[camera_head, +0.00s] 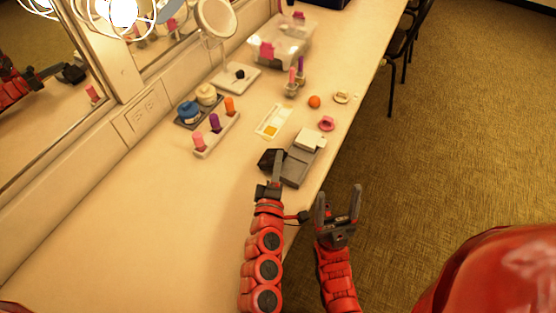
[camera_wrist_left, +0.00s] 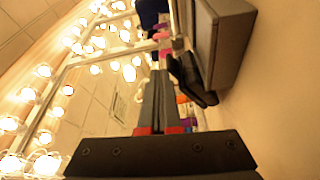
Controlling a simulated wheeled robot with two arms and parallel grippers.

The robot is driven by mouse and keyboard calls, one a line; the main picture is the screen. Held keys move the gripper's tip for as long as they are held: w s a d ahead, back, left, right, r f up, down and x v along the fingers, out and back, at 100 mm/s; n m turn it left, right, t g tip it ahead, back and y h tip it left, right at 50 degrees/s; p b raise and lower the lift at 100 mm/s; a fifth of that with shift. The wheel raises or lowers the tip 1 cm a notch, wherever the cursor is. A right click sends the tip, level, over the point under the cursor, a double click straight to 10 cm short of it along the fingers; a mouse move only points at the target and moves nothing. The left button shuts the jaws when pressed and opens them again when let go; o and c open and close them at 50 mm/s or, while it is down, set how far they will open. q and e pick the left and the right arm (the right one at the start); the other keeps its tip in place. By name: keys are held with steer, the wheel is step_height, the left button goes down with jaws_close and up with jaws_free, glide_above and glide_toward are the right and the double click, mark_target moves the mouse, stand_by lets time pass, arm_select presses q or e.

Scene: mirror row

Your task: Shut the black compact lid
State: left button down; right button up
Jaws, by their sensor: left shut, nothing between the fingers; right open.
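The black compact (camera_head: 266,158) sits on the counter, against the left side of a grey stand. In the left wrist view the compact (camera_wrist_left: 192,84) shows as dark, angled plates beside the stand; it looks at least partly open, but how far I cannot tell. My left gripper (camera_head: 278,153) is shut and empty, its fingers right beside the compact and partly covering it in the head view. Its closed fingers (camera_wrist_left: 160,75) show in the wrist view just left of the compact; contact is unclear. My right gripper (camera_head: 339,192) is open and empty, beyond the counter's front edge.
Behind are a palette (camera_head: 272,122), a lipstick rack (camera_head: 215,135), jars on a tray (camera_head: 190,112), an orange ball (camera_head: 314,102) and a clear bin (camera_head: 283,42). The counter's near left is bare.

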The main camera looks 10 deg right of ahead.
arm_select(q)
steer(key=shift+s, duration=0.1)
stand_by(0.4)
steer(key=shift+s+a, duration=0.1)
steer(key=shift+s, duration=0.25)
steer(key=p+v, duration=0.6)
steer(key=v, duration=0.9)
steer(key=shift+r, duration=0.1)
steer(key=shift+s+a+p, duration=0.2)
steer(key=shift+s+p, duration=0.15)
steer(key=shift+s, duration=0.4)
steer(key=shift+f, duration=0.25)
